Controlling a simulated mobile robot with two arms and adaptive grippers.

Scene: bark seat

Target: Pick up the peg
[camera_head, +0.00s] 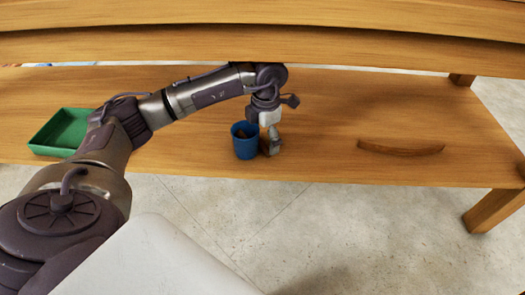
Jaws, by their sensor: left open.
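My left arm reaches in from the left, and my left gripper (270,147) points down at the wooden seat. It is open and close beside the right side of a blue cup (245,148); I cannot tell whether they touch. Something small and brown (241,134) shows inside the cup, too small to tell if it is the peg. No other thing is clearly a peg, and the gripper hides the spot under it. My right gripper is out of view.
A green tray (62,148) stands at the left end of the wooden seat (330,120). A curved brown wooden piece (400,148) lies on the right. A wooden beam (400,42) crosses above the seat. The seat between gripper and curved piece is clear.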

